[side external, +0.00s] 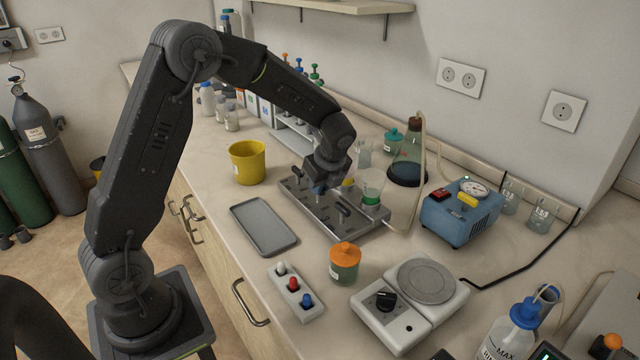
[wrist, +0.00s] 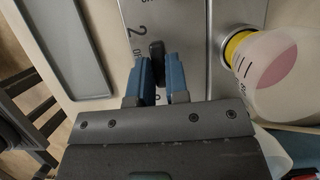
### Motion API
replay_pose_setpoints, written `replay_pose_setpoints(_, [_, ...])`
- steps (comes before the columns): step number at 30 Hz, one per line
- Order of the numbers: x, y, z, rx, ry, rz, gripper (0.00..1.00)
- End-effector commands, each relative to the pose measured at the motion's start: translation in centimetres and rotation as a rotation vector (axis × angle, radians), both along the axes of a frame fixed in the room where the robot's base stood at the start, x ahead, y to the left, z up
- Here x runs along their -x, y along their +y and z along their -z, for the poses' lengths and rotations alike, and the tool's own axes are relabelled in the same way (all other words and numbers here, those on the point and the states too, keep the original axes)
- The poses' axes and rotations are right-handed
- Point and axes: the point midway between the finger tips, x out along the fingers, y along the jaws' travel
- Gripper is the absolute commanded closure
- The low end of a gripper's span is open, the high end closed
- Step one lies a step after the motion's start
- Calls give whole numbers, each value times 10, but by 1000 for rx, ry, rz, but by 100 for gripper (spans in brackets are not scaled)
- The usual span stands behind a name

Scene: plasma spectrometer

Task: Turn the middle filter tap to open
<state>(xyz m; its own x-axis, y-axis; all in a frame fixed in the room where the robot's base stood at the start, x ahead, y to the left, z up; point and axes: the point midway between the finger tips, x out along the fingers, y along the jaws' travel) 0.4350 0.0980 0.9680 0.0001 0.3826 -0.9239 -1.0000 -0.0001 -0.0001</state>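The grey metal filter manifold (side external: 330,222) sits on the bench in the side view. In the wrist view its top plate (wrist: 207,15) bears a "2" beside a black tap handle (wrist: 157,49). My gripper (wrist: 157,62), with blue fingertips, is down at this handle, one finger on each side. The gap is about the handle's width; I cannot tell whether the fingers press on it. In the side view my gripper (side external: 319,189) is over the manifold's middle. Another black tap handle (side external: 341,209) is nearer the front. The handle at my fingers is mostly hidden there.
A clear funnel with a yellow collar (wrist: 236,48) stands close right of my fingers. A green-collared funnel (side external: 371,187) stands on the manifold. A grey tray (side external: 264,226), yellow tub (side external: 248,163), orange-lidded jar (side external: 344,263) and blue pump (side external: 460,212) surround it.

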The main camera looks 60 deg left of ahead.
Motion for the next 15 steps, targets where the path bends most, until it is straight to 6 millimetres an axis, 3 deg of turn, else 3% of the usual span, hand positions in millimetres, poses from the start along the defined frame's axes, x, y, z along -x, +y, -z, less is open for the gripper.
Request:
replay_pose_setpoints(4, [0,0,0,0,0,0,100])
replay_pose_setpoints(10, [0,0,0,0,2,-30,100])
replay_pose_setpoints(15, [-2,0,0,0,1,-186,100])
